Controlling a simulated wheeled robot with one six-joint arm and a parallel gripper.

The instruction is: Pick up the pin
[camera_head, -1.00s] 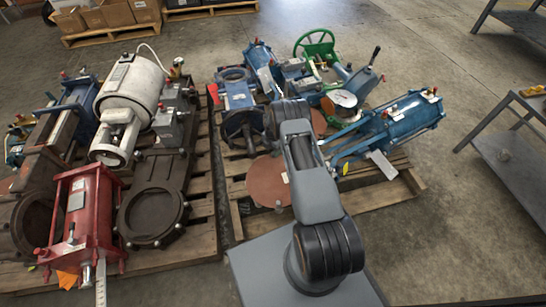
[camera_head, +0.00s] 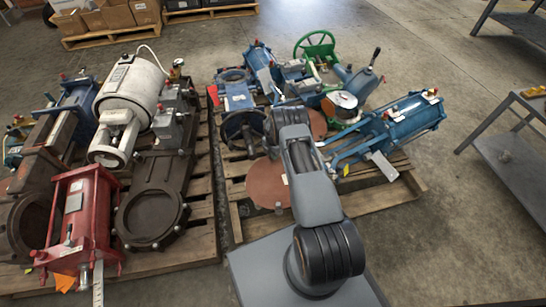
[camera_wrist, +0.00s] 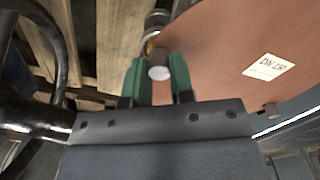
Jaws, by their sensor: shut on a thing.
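In the wrist view, the pin (camera_wrist: 159,66) is a short grey cylinder with a pale round end. It sits between the green fingers of my gripper (camera_wrist: 158,82), which is shut on it. The pin is beside the edge of a reddish-brown disc (camera_wrist: 225,55) with a white "DN 150" label. Whether the pin is still seated in anything is hard to tell. In the head view, my arm hides the gripper and the pin.
A wooden pallet (camera_head: 236,218) carries blue valves, a green handwheel (camera_head: 316,35) and a brown disc (camera_head: 262,180). A second pallet (camera_head: 204,235) at left holds a red actuator (camera_head: 84,222) and a white one (camera_head: 128,88). A grey shelf (camera_head: 515,160) stands right. Floor between is clear.

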